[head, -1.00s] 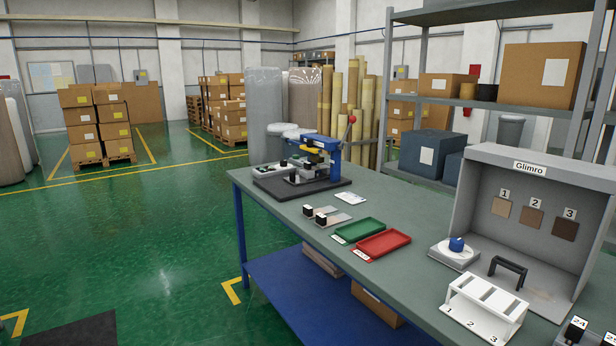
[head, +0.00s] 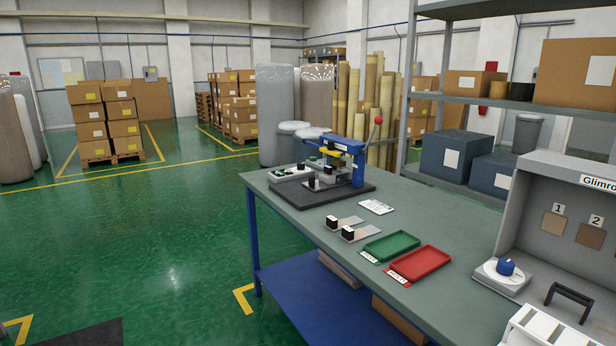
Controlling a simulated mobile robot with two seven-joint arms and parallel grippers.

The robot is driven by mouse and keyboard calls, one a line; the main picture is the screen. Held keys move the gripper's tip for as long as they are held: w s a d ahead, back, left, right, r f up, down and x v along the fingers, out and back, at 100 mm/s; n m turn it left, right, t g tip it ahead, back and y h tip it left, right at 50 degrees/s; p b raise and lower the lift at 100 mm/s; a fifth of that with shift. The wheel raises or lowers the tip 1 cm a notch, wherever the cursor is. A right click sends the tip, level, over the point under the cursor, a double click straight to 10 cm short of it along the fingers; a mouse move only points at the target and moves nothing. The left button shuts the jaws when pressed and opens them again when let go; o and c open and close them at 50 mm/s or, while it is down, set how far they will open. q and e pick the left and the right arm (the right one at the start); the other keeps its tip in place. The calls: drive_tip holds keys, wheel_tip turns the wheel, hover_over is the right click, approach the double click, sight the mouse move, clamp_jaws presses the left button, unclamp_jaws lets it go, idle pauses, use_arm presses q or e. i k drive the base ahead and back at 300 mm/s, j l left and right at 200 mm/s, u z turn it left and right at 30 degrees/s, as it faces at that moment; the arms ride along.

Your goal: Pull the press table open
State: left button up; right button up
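A blue press (head: 355,160) with a red ball lever stands on a dark base mat (head: 308,192) at the far left end of the workbench. It has a yellow part under its head. The press table (head: 324,179), a small grey plate with a black knob, shows at the front of the press beneath the head. I cannot tell exactly how far out it sits. Neither of my grippers is in view.
The workbench (head: 290,212) also holds two flat plates with black handles (head: 357,232), a green tray (head: 391,246), a red tray (head: 420,263), a blue-knobbed dial (head: 505,268) and a grey booth (head: 547,205). Green floor (head: 130,230) is open left of the bench.

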sight(325, 183)
drive_tip(key=i+j, duration=0.7)
drive_tip(key=i, duration=0.15)
drive_tip(key=i+j+z, duration=0.1)
drive_tip(key=i+j, duration=0.55)
drive_tip(key=i, duration=0.15)
